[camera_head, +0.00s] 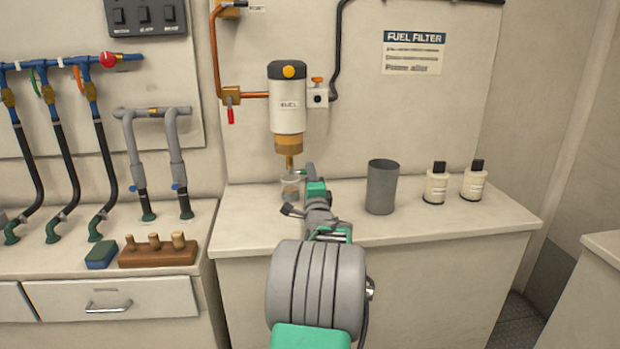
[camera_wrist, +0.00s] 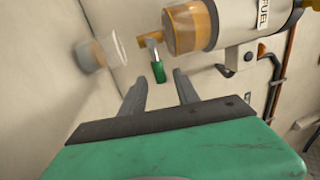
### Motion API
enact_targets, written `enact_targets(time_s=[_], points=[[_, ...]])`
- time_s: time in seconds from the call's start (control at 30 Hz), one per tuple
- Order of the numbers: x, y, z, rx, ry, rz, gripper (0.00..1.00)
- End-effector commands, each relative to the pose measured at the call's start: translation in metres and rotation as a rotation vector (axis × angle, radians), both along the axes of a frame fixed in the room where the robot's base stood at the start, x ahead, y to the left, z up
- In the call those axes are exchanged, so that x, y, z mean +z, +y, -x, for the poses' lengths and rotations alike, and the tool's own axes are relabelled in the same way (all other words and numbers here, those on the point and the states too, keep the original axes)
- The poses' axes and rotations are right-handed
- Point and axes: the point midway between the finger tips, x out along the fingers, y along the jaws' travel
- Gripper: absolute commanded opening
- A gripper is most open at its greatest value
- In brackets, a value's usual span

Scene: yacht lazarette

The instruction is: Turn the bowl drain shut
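The fuel filter (camera_head: 287,98) hangs on the wall panel, with an amber bowl (camera_head: 288,145) at its lower end. In the wrist view the bowl (camera_wrist: 190,27) ends in a brass drain (camera_wrist: 150,38) with a green lever (camera_wrist: 157,71). A clear cup (camera_head: 292,187) stands under the drain; it also shows in the wrist view (camera_wrist: 92,54). My gripper (camera_head: 300,192) is beside the cup, just below and right of the drain. In the wrist view my gripper (camera_wrist: 161,84) has its fingers apart.
A grey beaker (camera_head: 382,187) and two small bottles (camera_head: 437,184) stand on the counter (camera_head: 430,222) to the right. A shutoff with a red lever (camera_head: 231,108) is on the copper pipe at left. Pipes, a blue sponge (camera_head: 101,255) and wooden plugs (camera_head: 157,255) are further left.

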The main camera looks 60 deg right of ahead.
Motion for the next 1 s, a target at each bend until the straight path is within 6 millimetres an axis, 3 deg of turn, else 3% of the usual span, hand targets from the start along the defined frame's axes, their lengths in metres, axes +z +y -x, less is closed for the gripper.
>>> enact_targets(time_s=[0.27, 0.63, 1.0], points=[[0.000, 0.005, 0.005, 0.000, 0.000, 0.001, 0.37], [-0.013, 0.054, 0.048, -0.001, -0.001, 0.001, 0.37], [-0.015, 0.058, 0.050, 0.000, 0.000, 0.000, 0.37]])
